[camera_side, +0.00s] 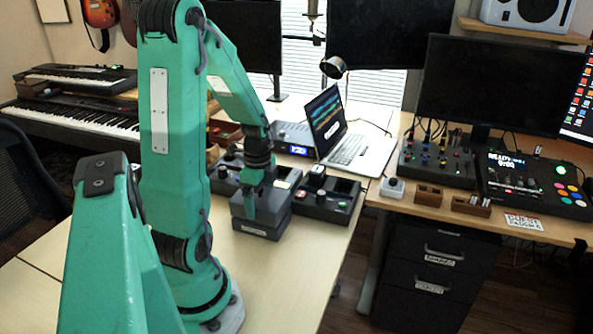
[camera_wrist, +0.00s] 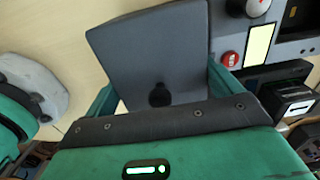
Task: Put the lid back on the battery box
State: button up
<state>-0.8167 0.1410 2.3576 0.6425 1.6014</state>
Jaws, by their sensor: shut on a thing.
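The battery box (camera_side: 256,228) is a dark grey block with a white label on its front, standing on the light table. My gripper (camera_side: 262,206) is directly over it. In the wrist view, a flat grey lid (camera_wrist: 150,48) with a dark round knob lies between the green jaws of my gripper (camera_wrist: 163,92), which are shut on it. In the side view the jaws cover part of the lid, and I cannot tell whether it rests on the box or is slightly above it. The box's inside is hidden.
A laptop (camera_side: 345,150) is behind. Bare table (camera_side: 290,275) lies in front.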

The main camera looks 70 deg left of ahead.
jog(key=shift+f, duration=0.6)
jog(key=o, duration=0.7)
jog(key=shift+o, duration=0.2)
jog(key=shift+r, duration=0.1)
jog(key=shift+r, duration=5.4)
jog(key=d+r+n+t, duration=0.2)
jog(key=d+r+n, duration=0.2)
jog(key=d, duration=0.7)
jog(key=w+d+r+n+t, duration=0.1)
jog(key=d+r+n+t, duration=0.2)
jog(key=d, duration=0.8)
jog(key=shift+w+r+n+t, duration=0.3)
jog(key=shift+r+n, duration=0.4)
jog(key=shift+n, duration=0.3)
